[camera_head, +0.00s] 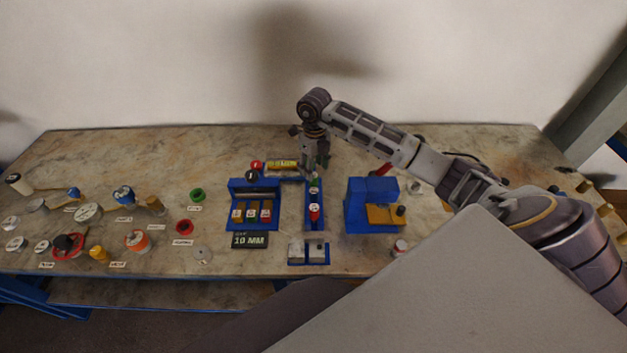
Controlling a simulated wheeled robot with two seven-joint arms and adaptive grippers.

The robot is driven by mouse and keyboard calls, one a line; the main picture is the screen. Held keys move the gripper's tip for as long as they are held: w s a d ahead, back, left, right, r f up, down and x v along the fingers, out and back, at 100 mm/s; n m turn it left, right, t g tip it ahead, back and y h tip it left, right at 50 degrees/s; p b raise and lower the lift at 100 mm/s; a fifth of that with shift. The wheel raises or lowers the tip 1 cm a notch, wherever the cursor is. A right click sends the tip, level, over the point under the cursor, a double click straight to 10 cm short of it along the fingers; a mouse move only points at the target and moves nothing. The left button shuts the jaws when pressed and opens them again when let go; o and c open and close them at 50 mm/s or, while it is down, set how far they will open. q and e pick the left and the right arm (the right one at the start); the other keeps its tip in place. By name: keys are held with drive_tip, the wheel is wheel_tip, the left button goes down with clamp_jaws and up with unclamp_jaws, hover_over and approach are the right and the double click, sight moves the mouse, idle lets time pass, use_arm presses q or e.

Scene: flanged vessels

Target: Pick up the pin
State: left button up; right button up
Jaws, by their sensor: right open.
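My right gripper (313,165) points down over the back middle of the bench, above the far end of a narrow blue rail (308,230). Its jaws are open, and they look small at this distance. Small green and dark parts show beside its fingertips; I cannot tell whether it touches them. A small red and white piece (314,212) stands on the rail, nearer than the gripper. I cannot tell for certain which small part is the pin; it may be partly hidden by the gripper. My left gripper is not in view.
A blue holder (240,187) with labelled blocks stands left of the rail, behind a "10 MM" sign (249,240). A blue block (372,189) with a yellow plate stands right. Several vessels and flanged caps crowd the left of the bench (330,265). My right arm spans the right side.

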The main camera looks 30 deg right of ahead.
drive_tip(key=shift+w+f+p, duration=0.2)
drive_tip(key=shift+f+p, duration=0.35)
drive_tip(key=shift+f, duration=2)
drive_tip(key=shift+c, duration=0.4)
drive_tip(key=c, duration=1.1)
wheel_tip(320, 180, up, 10)
drive_tip(key=shift+f+b, duration=0.1)
drive_tip(key=shift+b, duration=0.55)
